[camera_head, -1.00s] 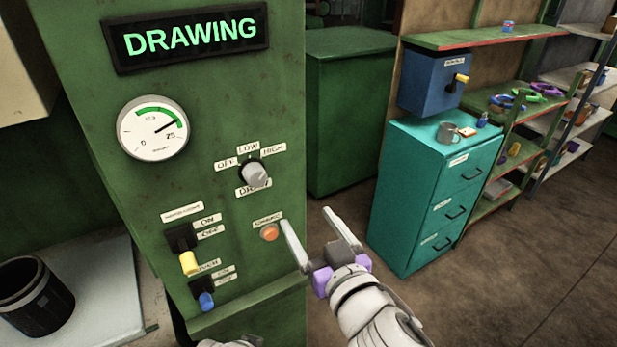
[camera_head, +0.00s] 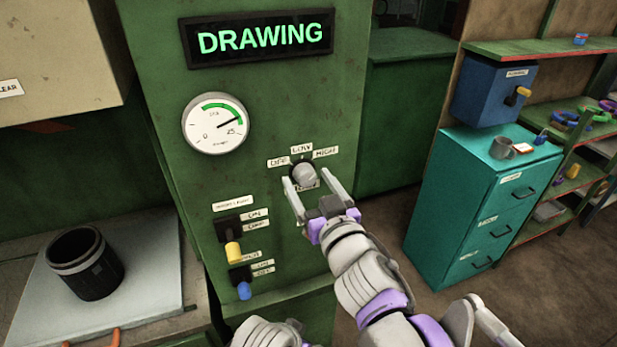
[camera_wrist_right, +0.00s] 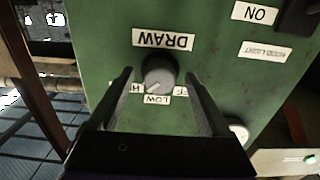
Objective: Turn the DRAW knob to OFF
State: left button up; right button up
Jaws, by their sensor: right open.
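The DRAW knob (camera_head: 304,174) is a round grey knob on the green machine panel (camera_head: 300,115), with OFF, LOW and HIGH labels around its top. It also shows in the right wrist view (camera_wrist_right: 158,74), upside down, its pale mark near LOW, towards the HIGH side. My right gripper (camera_head: 308,180) is open, one finger on either side of the knob; I cannot tell if they touch it. In the head view it hides most of the DRAW label. The lit sign (camera_head: 260,38) reads DRAWING. My left gripper is not in view.
A gauge (camera_head: 215,124) has its needle near 25. Below it are a yellow-handled switch (camera_head: 233,252) and a blue-handled one (camera_head: 244,290). A black pot (camera_head: 85,262) stands on the left bench. A teal cabinet (camera_head: 470,200) stands at the right, with open floor before it.

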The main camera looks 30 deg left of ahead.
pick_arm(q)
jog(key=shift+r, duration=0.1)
pick_arm(e)
jog(key=shift+w+a, duration=0.3)
jog(key=shift+a, duration=0.05)
grip_shut()
